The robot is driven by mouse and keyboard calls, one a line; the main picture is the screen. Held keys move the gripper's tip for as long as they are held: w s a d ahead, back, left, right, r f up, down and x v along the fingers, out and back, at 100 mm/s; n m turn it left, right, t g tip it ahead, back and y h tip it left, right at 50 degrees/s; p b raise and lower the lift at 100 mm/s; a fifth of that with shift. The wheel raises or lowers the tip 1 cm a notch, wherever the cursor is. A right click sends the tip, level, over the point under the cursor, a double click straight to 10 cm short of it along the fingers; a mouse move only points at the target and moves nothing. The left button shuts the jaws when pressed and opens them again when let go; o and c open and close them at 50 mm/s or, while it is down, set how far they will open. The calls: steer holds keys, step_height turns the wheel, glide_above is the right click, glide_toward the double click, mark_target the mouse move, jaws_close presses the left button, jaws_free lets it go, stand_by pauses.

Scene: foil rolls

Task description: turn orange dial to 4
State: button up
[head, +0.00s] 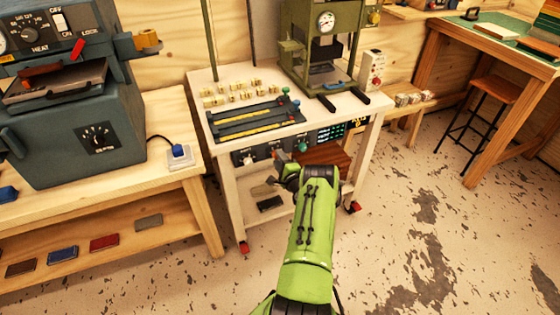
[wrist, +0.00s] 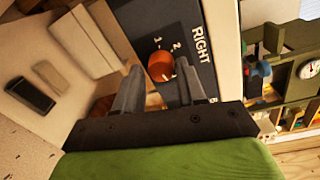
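The orange dial (wrist: 161,67) is on a dark panel (wrist: 178,25) in the wrist view. The numerals 1 and 2 and the word RIGHT are printed beside it; a 4 is not readable, and which mark the dial points to cannot be told. My gripper (wrist: 159,66) is open, with its two fingertips on either side of the dial. The right fingertip looks closer to the dial; I cannot tell if either touches it. In the head view my gripper (head: 283,166) is at the front panel of the white cart and mostly hides the dial.
The cart (head: 212,90) holds a tray of yellow strips, small blocks and a green press (head: 325,45). A white knob (head: 247,158) and a green knob (head: 303,147) flank the gripper on the panel. A grey heating machine (head: 75,110) stands on the left bench.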

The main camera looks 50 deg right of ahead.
steer(key=shift+o, duration=1.3)
steer(key=p+v, duration=0.7)
steer(key=v, duration=0.8)
steer(key=shift+s+a+p, duration=0.2)
steer(key=shift+s+p, duration=0.15)
steer(key=shift+f, duration=0.1)
